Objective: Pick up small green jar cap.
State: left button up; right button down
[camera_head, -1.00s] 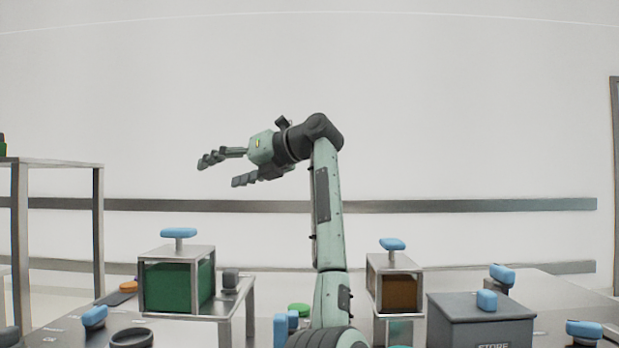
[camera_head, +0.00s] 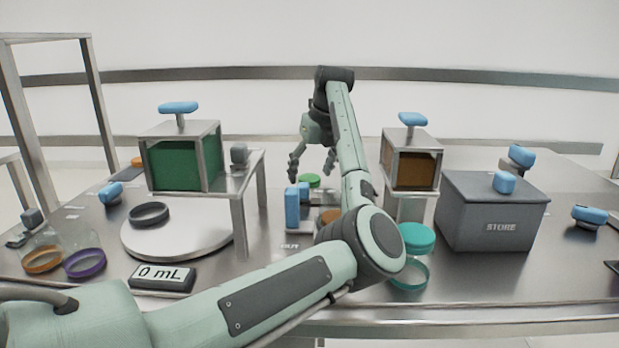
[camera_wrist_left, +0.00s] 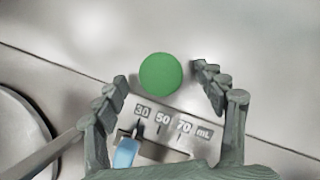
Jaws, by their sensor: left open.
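The small green jar cap (camera_head: 309,180) lies at the middle back of the steel table, just below my left gripper (camera_head: 313,166). In the left wrist view the green cap (camera_wrist_left: 161,74) shows as a full disc, ahead of and between the fingers of my left gripper (camera_wrist_left: 163,85). The gripper points down, is open and empty, and its fingers are apart from the cap. My right gripper does not show.
A dial plate marked 30, 50, 70 mL (camera_wrist_left: 165,122) with a blue handle (camera_head: 292,208) stands beside the cap. A stand with a green tank (camera_head: 182,166) is left, a brown tank (camera_head: 411,172) right.

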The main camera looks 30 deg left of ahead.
pick_arm(q)
jog(key=shift+a+f, duration=0.1)
jog(key=shift+f, duration=0.25)
jog(key=shift+c, duration=0.3)
jog(key=c, duration=0.8)
jog(key=shift+r, duration=0.15)
